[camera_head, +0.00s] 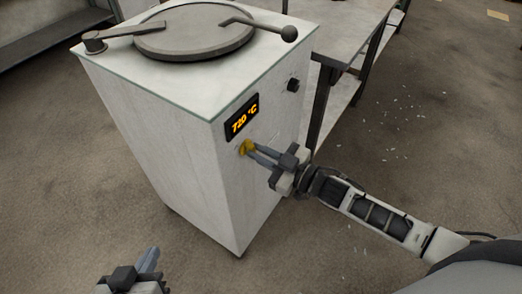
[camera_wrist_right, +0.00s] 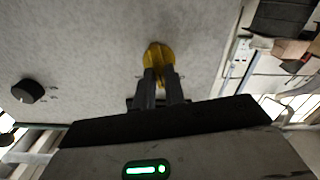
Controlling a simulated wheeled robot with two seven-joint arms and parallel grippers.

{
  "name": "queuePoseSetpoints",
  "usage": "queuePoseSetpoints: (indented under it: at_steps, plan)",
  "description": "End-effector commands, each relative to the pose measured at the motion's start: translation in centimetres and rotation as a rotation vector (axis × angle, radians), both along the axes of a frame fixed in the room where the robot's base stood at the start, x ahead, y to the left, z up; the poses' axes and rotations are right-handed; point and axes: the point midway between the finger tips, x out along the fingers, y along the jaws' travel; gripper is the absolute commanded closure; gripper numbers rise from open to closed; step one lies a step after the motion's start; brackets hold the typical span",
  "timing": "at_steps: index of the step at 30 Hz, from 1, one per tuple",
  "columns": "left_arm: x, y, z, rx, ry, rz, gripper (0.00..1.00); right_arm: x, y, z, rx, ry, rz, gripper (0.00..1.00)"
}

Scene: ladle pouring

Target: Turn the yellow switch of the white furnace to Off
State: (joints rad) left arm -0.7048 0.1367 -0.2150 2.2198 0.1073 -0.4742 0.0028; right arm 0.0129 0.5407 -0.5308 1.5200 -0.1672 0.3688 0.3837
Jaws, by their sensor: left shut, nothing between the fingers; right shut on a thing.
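The white furnace (camera_head: 170,130) stands in the middle of the head view, with a round lid (camera_head: 195,32) on top. Its front display (camera_head: 242,116) reads 720 °C. The yellow switch (camera_head: 245,147) is just below the display; it also shows in the right wrist view (camera_wrist_right: 157,54). My right gripper (camera_head: 252,150) is shut on the yellow switch, with its fingertips at the switch's near side. The switch's exact angle is partly hidden by the fingers. My left gripper (camera_head: 150,258) is shut and empty at the bottom left, apart from the furnace.
A black knob (camera_head: 293,85) sits on the furnace front, right of the display; it shows at left in the right wrist view (camera_wrist_right: 27,92). A dark-legged table (camera_head: 345,40) stands behind right. A lever with a ball end (camera_head: 288,34) overhangs the furnace top. The floor at right has scattered bits.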

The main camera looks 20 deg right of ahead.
Motion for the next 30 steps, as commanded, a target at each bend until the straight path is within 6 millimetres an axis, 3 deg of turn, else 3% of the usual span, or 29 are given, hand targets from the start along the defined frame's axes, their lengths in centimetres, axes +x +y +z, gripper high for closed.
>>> queuePoseSetpoints:
  at_steps: [15,30]
  plan:
    - [-0.01,0.05,-0.23,0.001,0.005,0.001,1.0,-0.19,0.13,-0.18,-0.33,-0.257,0.0,1.0]
    - [0.16,0.02,0.26,0.0,-0.007,0.001,1.0,-0.24,0.22,-0.2,-0.442,-0.344,0.001,1.0]
